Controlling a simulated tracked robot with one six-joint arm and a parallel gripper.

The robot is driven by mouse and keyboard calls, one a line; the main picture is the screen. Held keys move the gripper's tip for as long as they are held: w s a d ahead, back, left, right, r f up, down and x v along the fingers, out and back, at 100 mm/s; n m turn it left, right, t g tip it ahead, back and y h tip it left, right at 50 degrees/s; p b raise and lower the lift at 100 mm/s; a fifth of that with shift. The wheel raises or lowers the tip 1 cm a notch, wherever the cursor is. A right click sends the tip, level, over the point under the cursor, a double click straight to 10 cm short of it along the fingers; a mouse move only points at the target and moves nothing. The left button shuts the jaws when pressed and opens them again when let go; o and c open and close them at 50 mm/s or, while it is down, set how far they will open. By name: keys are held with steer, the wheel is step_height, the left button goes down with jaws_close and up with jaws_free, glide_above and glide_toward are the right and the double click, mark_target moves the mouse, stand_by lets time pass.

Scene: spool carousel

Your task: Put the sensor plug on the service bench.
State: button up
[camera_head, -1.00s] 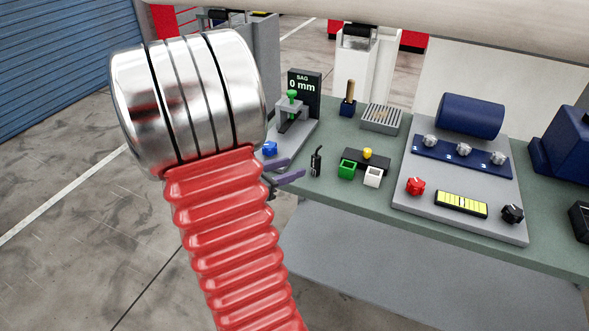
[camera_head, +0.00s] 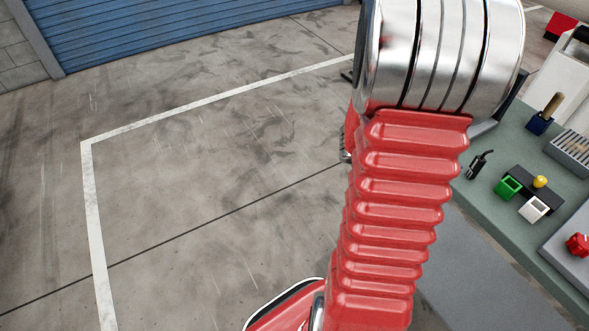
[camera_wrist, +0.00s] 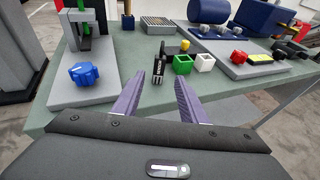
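A small black upright piece with a thin bent top, which looks like the sensor plug (camera_head: 479,164), stands on the green bench (camera_head: 490,188). It also shows in the wrist view (camera_wrist: 159,64). My gripper (camera_wrist: 160,81) is open, with its two purple fingers apart and nothing between them. In the wrist view the black piece stands just beyond the fingertips, roughly in line with the gap. The exact distance is hard to tell. In the head view my red arm and its metal end hide the gripper.
A green block (camera_wrist: 182,65) and a white block (camera_wrist: 204,63) stand just right of the black piece, with a yellow knob (camera_wrist: 185,46) behind. A grey fixture with a blue knob (camera_wrist: 84,74) is at left. A grey panel (camera_wrist: 240,69) is at right.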

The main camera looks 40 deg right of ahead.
steer(key=w+a+r+m+t+y, duration=0.3)
steer(key=w+a+m+t+y, duration=0.1)
steer(key=a, duration=1.1)
steer(key=w+a+r+m+t+y, duration=0.3)
steer(key=w+a+m+t+y, duration=0.1)
steer(key=a, duration=1.2)
steer(key=w+a+r+m+t+y, duration=0.3)
steer(key=w+a+m+t+y, duration=0.1)
steer(key=a, duration=1.1)
steer(key=shift+w+a+y, duration=0.15)
steer(key=shift+w+y, duration=0.05)
steer(key=shift+y, duration=0.2)
steer(key=shift+c, duration=1)
